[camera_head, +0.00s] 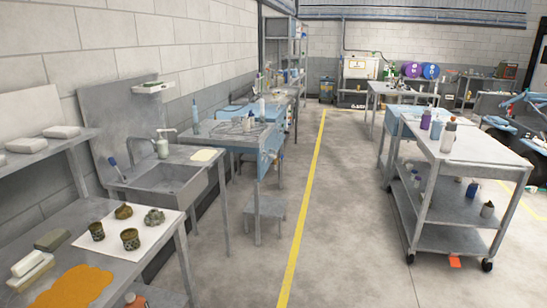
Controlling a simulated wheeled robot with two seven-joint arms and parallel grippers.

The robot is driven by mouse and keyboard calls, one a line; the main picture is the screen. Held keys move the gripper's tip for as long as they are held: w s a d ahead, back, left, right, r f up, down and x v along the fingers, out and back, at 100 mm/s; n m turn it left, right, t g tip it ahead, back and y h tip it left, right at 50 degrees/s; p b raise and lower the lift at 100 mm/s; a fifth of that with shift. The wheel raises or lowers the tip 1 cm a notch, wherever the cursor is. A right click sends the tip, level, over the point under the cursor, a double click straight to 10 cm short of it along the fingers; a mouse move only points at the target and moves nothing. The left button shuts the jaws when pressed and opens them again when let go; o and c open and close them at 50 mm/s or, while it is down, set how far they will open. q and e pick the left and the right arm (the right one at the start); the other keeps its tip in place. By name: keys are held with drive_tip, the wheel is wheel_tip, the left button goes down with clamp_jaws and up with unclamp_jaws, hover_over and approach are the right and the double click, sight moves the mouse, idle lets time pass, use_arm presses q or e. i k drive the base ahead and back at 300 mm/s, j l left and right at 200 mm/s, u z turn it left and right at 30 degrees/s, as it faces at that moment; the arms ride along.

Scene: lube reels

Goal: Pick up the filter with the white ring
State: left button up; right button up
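I cannot make out a filter with a white ring. Several small olive-brown parts sit on a white sheet (118,258) on the near left bench. Two of them are cup-shaped, a left one (97,231) and a right one (130,239). Behind them are a brown knobbed part (124,211) and a grey-green lumpy part (154,218). They are too small to tell whether any is a filter. Neither of my grippers is in view.

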sight(245, 121)
drive_tip(key=i, duration=3.45)
